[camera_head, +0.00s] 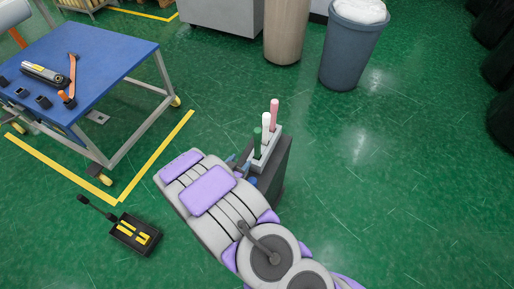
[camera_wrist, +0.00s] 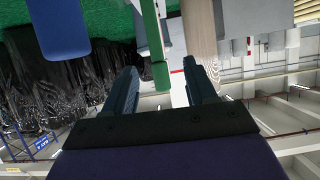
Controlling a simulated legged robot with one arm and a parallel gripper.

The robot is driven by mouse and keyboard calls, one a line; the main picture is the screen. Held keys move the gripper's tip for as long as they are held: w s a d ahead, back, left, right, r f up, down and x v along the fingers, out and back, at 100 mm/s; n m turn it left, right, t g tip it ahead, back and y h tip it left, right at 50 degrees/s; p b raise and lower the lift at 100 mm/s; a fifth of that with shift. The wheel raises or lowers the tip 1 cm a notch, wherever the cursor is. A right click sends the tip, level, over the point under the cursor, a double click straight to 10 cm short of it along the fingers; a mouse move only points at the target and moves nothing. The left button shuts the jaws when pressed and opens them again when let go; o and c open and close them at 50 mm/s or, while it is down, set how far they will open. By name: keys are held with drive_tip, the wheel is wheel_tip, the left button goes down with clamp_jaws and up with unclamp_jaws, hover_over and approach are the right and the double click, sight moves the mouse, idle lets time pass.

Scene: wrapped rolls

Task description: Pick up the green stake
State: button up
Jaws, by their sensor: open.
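The green stake (camera_head: 257,142) stands upright in a grey holder (camera_head: 265,157) on a dark stand, in front of a white stake (camera_head: 266,122) and a pink stake (camera_head: 274,108). My gripper (camera_head: 243,163) is beside the holder at its left, partly hidden by my arm. In the wrist view, which appears upside down, the green stake (camera_wrist: 154,45) hangs from the top edge.
A blue-topped table (camera_head: 85,55) with tools stands at left. A black tray (camera_head: 135,234) with yellow items lies on the floor. A beige cylinder (camera_head: 287,35) and a grey-blue bin (camera_head: 350,50) stand behind. The green floor at right is clear.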

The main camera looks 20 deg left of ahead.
sight(256, 147)
drive_tip(key=b+x, duration=0.2)
drive_tip(key=x, duration=0.9)
drive_tip(key=shift+w+d+f+b, duration=0.2)
drive_tip(key=shift+f+b, duration=0.05)
drive_tip(key=shift+b, duration=0.05)
drive_tip(key=shift+t, duration=0.3)
drive_tip(key=shift+d+b+x, duration=0.2)
drive_tip(key=shift+b+x, duration=0.25)
drive_tip(key=shift+x, duration=0.75)
drive_tip(key=shift+d+b+x, duration=0.15)
drive_tip(key=shift+b+x, duration=0.25)
drive_tip(key=shift+x, duration=0.75)
drive_tip(key=shift+w, duration=0.5)
drive_tip(key=shift+r, duration=0.1)
drive_tip(key=shift+c, duration=0.2)
clamp_jaws()
